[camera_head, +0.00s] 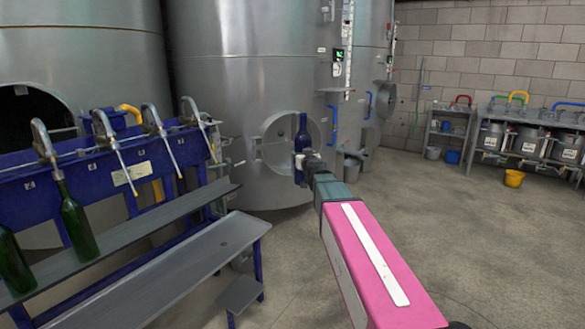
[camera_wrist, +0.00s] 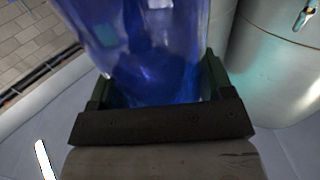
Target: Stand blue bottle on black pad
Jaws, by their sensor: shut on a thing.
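The blue bottle (camera_head: 302,136) is upright in the head view, in front of the round hatch of a steel tank. My gripper (camera_head: 303,158) is shut on it at its lower part, at the end of my outstretched arm. In the wrist view the blue bottle (camera_wrist: 150,50) fills the space between the two dark fingers of my gripper (camera_wrist: 157,82). Its base and top are cut off or hidden there. I cannot make out a black pad in either view.
A blue filling rack (camera_head: 100,173) with metal spouts stands at left, with green bottles (camera_head: 78,226) on it. A grey bench (camera_head: 170,275) runs along its front. Steel tanks (camera_head: 250,60) stand behind. A yellow bucket (camera_head: 514,178) is at right. The floor between is clear.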

